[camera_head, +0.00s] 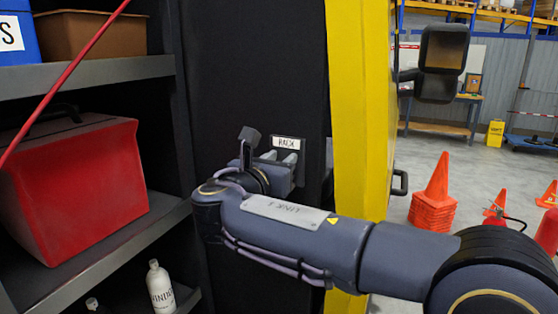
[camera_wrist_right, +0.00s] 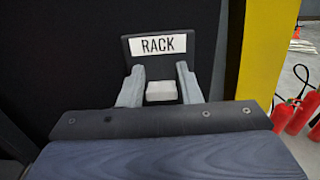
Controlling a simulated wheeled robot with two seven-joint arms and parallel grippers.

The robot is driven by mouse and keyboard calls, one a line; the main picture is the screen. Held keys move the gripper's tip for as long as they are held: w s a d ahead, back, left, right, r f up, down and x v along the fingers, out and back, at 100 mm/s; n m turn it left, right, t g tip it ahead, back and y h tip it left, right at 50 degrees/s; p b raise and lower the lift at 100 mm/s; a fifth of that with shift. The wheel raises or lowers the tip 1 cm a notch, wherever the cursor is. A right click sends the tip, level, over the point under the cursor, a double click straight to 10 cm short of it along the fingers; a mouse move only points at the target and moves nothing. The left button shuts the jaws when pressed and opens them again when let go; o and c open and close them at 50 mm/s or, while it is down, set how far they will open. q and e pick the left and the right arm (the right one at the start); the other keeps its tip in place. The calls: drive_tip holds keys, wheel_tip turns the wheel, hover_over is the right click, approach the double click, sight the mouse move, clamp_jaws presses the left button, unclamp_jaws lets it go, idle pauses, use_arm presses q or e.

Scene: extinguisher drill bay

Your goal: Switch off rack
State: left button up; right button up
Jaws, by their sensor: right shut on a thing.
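The rack switch is a dark plate with a white RACK label (camera_head: 286,143) on a black panel (camera_head: 258,60). In the right wrist view the label (camera_wrist_right: 157,45) is above a small pale switch block (camera_wrist_right: 161,91). My right gripper (camera_head: 280,158) reaches the switch, and its two grey fingers stand on either side of the block. In the right wrist view the right gripper (camera_wrist_right: 160,88) is shut on the switch block. Whether the switch is on or off cannot be told. My left gripper is not in view.
Shelves at left hold a red case (camera_head: 75,185), a brown bin (camera_head: 90,35) and a white bottle (camera_head: 161,287). A yellow post (camera_head: 360,100) stands right of the panel. Orange cones (camera_head: 434,195) stand on open floor at right. Red extinguishers (camera_wrist_right: 290,113) show at the wrist view's right edge.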

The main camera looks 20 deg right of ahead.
drive_tip(key=shift+f+t+h+b, duration=0.4)
drive_tip(key=shift+f+b, duration=0.1)
drive_tip(key=shift+b, duration=0.4)
drive_tip(key=shift+c, duration=0.3)
drive_tip(key=shift+s+a+r+t+h+b, duration=0.1)
drive_tip(key=shift+s+a+t+h+b, duration=0.05)
drive_tip(key=shift+t+h+b, duration=0.2)
drive_tip(key=shift+r, duration=0.1)
drive_tip(key=o, duration=1)
drive_tip(key=shift+a, duration=0.1)
drive_tip(key=b+v, duration=0.1)
drive_tip(key=v, duration=0.6)
drive_tip(key=shift+s+a, duration=0.25)
